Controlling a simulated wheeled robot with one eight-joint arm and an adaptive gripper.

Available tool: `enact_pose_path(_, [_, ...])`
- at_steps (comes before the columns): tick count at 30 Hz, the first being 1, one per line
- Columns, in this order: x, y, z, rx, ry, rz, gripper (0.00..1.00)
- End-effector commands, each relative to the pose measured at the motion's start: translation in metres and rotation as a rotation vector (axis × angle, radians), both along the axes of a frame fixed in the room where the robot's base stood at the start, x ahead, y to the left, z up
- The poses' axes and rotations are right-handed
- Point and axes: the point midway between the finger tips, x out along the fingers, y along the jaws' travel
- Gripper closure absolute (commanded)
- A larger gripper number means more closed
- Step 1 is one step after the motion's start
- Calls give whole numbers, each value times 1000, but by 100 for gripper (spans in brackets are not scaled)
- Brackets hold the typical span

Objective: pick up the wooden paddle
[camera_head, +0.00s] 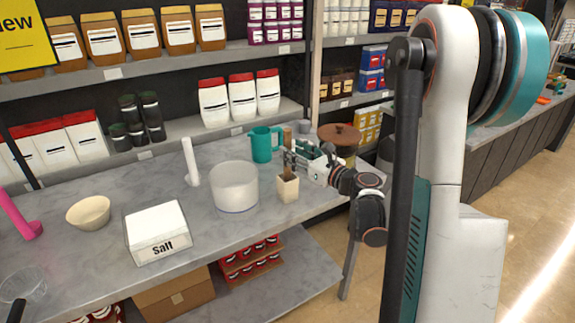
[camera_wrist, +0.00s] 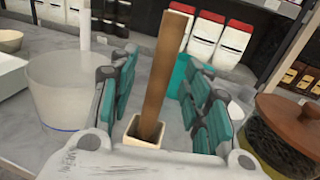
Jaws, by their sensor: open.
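The wooden paddle (camera_wrist: 161,75) is a long flat brown stick. It stands nearly upright in a small square cream holder (camera_wrist: 143,139), with its lower end hidden inside. In the head view the paddle (camera_head: 287,155) and its holder (camera_head: 288,188) are on the grey counter, right of a white pot. My gripper (camera_head: 290,160) reaches in from the right at the paddle's height. In the wrist view my gripper (camera_wrist: 160,110) is open, one finger on each side of the paddle. I see gaps on both sides of the paddle and no clear contact.
A white pot (camera_head: 234,188) stands left of the holder. A teal pitcher (camera_head: 262,146) stands behind it. A dark pot with a brown lid (camera_wrist: 294,121) is close on the right. A salt box (camera_head: 157,232) and a bowl (camera_head: 88,212) are farther left on the counter.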

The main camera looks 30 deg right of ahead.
Motion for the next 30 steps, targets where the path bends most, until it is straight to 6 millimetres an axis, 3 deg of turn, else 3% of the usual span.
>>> enact_pose_path(6, [31, 5, -1, 0, 0, 3, 56])
enact_pose_path(16, [37, 6, 0, 0, 0, 0, 56])
enact_pose_path(22, [37, 6, 0, 0, 0, 0, 100])
enact_pose_path(30, [36, 6, 0, 0, 0, 0, 100])
